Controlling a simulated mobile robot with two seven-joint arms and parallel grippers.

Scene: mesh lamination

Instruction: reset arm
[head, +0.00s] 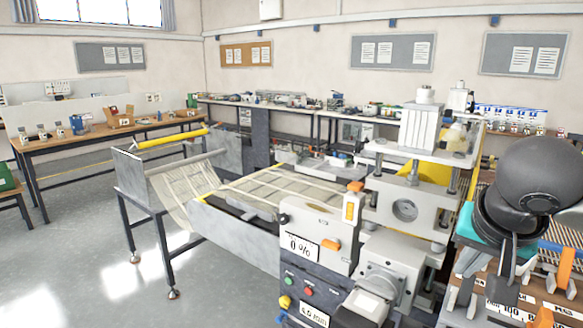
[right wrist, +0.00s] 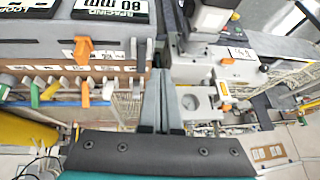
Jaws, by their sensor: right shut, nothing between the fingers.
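My right arm comes in at the right edge of the head view, with its dark rounded wrist and a teal part. My right gripper (head: 505,265) points down there, beside the lamination machine (head: 317,235) and above the tool bench. In the right wrist view my right gripper (right wrist: 160,75) has its two grey fingers together, with nothing between them. My left gripper is in neither view.
A bench with a spacing sign (right wrist: 110,8) and coloured clips (right wrist: 82,50) lies close to the right gripper. A mesh sheet (head: 185,190) hangs from a stand with a yellow bar (head: 172,138). Open floor (head: 70,250) lies at the left.

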